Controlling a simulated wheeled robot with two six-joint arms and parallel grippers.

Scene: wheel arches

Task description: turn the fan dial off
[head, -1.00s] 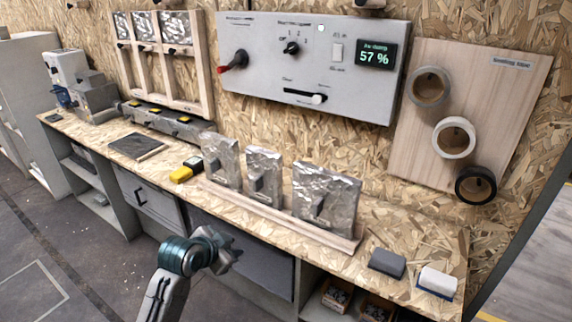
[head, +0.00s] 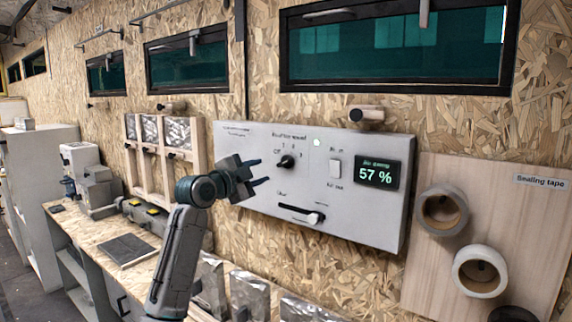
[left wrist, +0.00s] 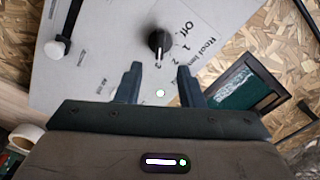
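The fan dial (head: 286,161) is a black knob on the upper part of the grey wall panel (head: 370,222), under small printed speed labels. The dial also shows in the left wrist view (left wrist: 160,41), with "Off" and numbers printed beside it; I cannot surely read its setting. My left gripper (head: 261,171) is in front of the panel, left of and slightly below the dial in the head view. In the left wrist view the gripper (left wrist: 159,68) is open and empty, its fingers apart, with the dial beyond the gap. My right gripper is out of view.
The panel also carries a slider (head: 314,217), a white switch (head: 335,172) and a green-lit display (head: 377,174) reading 57 %. A wooden peg (head: 367,114) sticks out above it. Foil-covered pieces (head: 250,291) stand on the bench below. Tape rolls (head: 480,271) hang at right.

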